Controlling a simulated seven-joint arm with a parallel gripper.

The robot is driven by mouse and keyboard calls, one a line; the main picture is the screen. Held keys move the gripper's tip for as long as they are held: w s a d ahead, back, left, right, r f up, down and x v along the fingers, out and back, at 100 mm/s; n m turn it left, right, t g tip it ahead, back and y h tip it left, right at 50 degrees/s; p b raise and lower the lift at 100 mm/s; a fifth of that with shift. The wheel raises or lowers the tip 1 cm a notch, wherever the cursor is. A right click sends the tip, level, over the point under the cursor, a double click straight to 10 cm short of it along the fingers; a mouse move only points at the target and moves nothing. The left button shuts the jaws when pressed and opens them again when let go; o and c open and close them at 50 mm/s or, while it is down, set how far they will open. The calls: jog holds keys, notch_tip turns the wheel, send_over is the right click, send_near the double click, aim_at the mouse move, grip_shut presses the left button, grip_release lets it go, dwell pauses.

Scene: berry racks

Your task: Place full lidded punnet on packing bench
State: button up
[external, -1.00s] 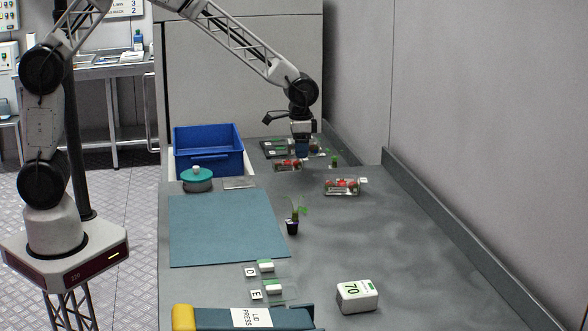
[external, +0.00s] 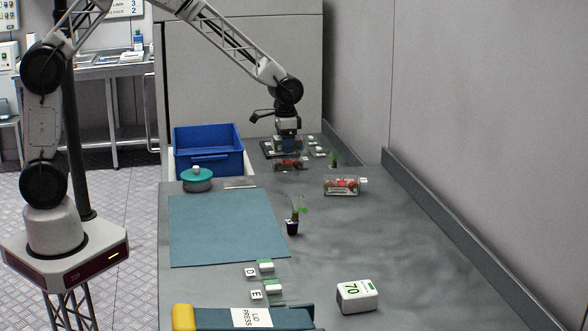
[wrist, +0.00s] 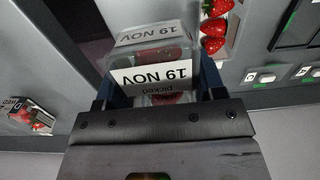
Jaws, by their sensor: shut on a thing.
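My gripper (external: 287,148) is low at the far end of the grey bench (external: 390,240), to the right of the blue crate. In the wrist view its fingers (wrist: 160,92) are shut on a clear punnet (wrist: 150,38) labelled "19 NOV" and "picked". Red berries show through its clear walls. Whether the held punnet touches the surface below cannot be told. A second clear punnet of red berries (external: 290,164) lies just in front of the gripper. A third punnet (external: 342,187) sits nearer, to the right.
A blue crate (external: 208,158) and a teal-lidded pot (external: 197,180) stand at left. A blue-green mat (external: 225,230), small potted plant (external: 293,226), lid press (external: 245,318) and white "70" block (external: 357,297) are nearer. The bench's right middle is clear.

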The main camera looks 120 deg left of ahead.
jog(key=shift+f, duration=3.15)
jog(key=shift+f, duration=1.85)
jog(key=shift+f, duration=0.1)
jog(key=o, duration=0.7)
notch_tip(320, 180, up, 12)
jog(key=shift+r, duration=0.1)
